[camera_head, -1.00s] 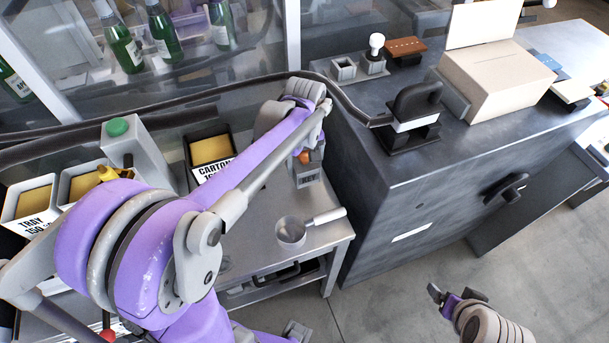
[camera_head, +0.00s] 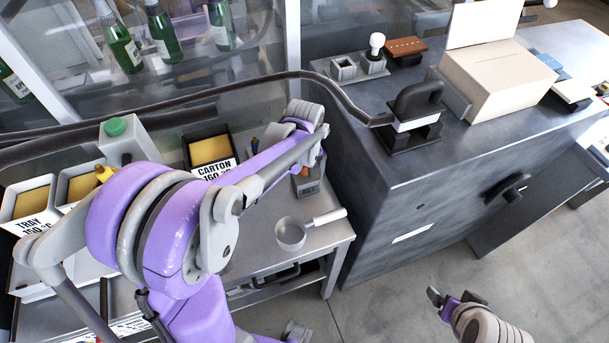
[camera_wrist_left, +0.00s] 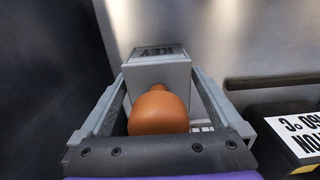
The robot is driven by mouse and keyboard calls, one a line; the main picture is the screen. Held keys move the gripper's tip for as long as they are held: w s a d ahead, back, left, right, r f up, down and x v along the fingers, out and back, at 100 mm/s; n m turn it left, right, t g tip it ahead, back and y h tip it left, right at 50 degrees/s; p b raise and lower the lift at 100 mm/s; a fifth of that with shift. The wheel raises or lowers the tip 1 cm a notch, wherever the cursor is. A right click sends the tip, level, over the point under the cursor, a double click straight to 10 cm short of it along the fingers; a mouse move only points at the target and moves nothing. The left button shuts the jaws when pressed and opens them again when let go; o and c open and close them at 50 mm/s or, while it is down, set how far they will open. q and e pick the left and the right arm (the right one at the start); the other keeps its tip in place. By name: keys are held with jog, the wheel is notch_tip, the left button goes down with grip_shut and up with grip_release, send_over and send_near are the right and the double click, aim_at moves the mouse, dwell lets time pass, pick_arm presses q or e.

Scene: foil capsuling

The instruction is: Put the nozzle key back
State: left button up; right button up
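The nozzle key shows as an orange rounded handle (camera_wrist_left: 158,110) in the left wrist view. Its neck meets the grey box marked KEY (camera_wrist_left: 158,70), and anything below is hidden. My left gripper (camera_wrist_left: 157,85) points at the box; its two grey fingers stand apart on either side of the handle, with gaps visible. In the head view the KEY box (camera_head: 308,187) stands at the right end of the steel bench, and my left gripper (camera_head: 306,166) is just above it, partly hidden by my arm. My right gripper (camera_head: 455,296) is open and empty above the floor.
A black CARTON bin (camera_head: 225,168) stands left of the KEY box. A small pan with a handle (camera_head: 291,233) lies on the bench in front. A dark cabinet (camera_head: 400,200) rises close on the right. A dark hose (camera_head: 250,82) runs behind.

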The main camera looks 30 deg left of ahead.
pick_arm(q)
jog(key=shift+r, duration=0.55)
notch_tip(320, 180, up, 11)
jog(key=shift+r+p, duration=0.1)
jog(key=shift+p, duration=0.45)
jog(key=shift+s+d+m, duration=0.2)
jog(key=shift+s+m, duration=0.1)
jog(key=s+d+f+m+t, duration=0.3)
jog(key=s+m, duration=0.1)
jog(key=s, duration=0.2)
jog(key=s+d+f+m+t, duration=0.2)
jog(key=s+d+f+m, duration=0.1)
jog(key=s+m, duration=0.2)
jog(key=shift+s+d+t, duration=0.2)
jog(key=shift+s+t, duration=0.2)
jog(key=shift+s, duration=0.8)
pick_arm(e)
jog(key=shift+w+r, duration=0.4)
jog(key=shift+r, duration=0.45)
